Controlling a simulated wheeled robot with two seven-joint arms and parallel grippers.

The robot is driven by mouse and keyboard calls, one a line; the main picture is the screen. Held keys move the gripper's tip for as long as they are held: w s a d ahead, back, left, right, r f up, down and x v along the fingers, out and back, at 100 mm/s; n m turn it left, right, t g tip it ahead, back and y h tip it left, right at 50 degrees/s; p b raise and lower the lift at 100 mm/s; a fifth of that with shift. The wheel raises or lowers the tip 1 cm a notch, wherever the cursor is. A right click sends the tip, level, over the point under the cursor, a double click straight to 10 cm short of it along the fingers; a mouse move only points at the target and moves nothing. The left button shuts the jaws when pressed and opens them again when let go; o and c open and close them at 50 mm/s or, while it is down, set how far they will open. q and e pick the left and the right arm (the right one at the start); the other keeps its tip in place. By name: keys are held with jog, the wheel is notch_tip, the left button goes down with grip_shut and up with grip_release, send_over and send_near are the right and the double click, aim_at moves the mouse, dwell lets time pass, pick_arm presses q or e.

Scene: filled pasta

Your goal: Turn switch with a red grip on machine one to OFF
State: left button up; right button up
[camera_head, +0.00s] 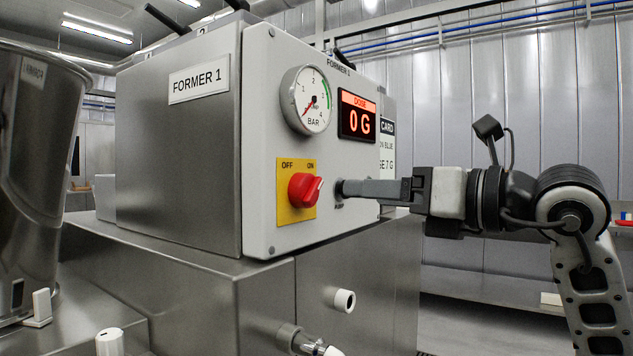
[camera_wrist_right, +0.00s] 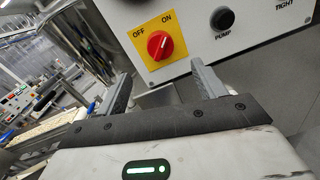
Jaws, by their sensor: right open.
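The switch with the red grip (camera_head: 305,190) sits on a yellow OFF/ON plate (camera_head: 284,210) on the front of the grey box labelled FORMER 1 (camera_head: 183,160). In the right wrist view the red grip (camera_wrist_right: 159,45) has a white mark slanting up and right, towards ON. My right gripper (camera_head: 352,188) comes in from the right, its fingertips just right of the switch in the head view. In the right wrist view my right gripper (camera_wrist_right: 163,86) is open and empty, the red grip showing beyond the gap between its fingers, apart from them. My left gripper is not in view.
A round pressure gauge (camera_head: 306,100) and a red display reading 0 G (camera_head: 357,117) are above the switch. A black PUMP button (camera_wrist_right: 222,19) is right of it. A steel vessel (camera_head: 30,170) stands at the left. A white-ended pipe stub (camera_head: 344,300) sticks out below.

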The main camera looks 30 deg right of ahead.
aim_at(316, 191)
jog(key=p+x, duration=0.3)
jog(key=x, duration=0.7)
jog(key=shift+w+a, duration=0.1)
jog(key=shift+w, duration=0.05)
jog(key=c, duration=1)
